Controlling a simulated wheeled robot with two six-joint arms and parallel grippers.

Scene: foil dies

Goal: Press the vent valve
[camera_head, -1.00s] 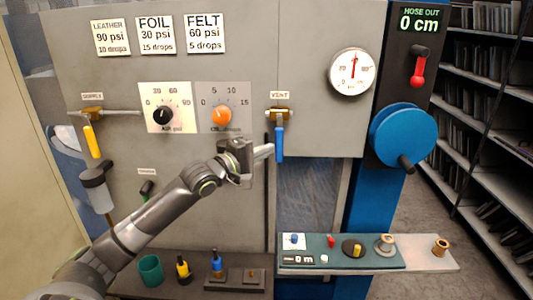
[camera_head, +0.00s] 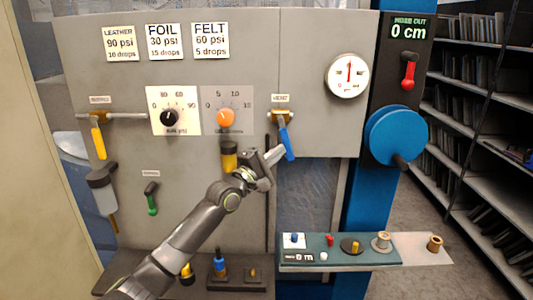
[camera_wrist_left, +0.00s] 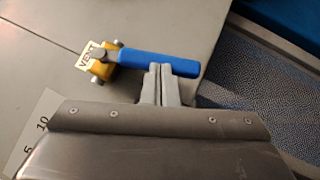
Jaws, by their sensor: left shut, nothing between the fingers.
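The vent valve has a brass body (camera_head: 283,116) under a small VENT label on the grey panel, with a blue lever handle (camera_head: 287,142). The handle slants down to the right. My left gripper (camera_head: 277,153) is shut and empty, with its tips at the left side of the handle. In the left wrist view the valve body (camera_wrist_left: 103,66) and the blue handle (camera_wrist_left: 150,62) show clearly. There the closed fingertips (camera_wrist_left: 160,70) meet the long edge of the handle and appear to touch it. My right gripper is not in view.
The AIR dial (camera_head: 170,117) and orange OIL dial (camera_head: 226,117) sit left of the valve. A pressure gauge (camera_head: 348,76) and a blue wheel (camera_head: 395,136) are to the right. A shelf with small parts (camera_head: 340,250) juts out below. A yellow-handled valve (camera_head: 99,140) is far left.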

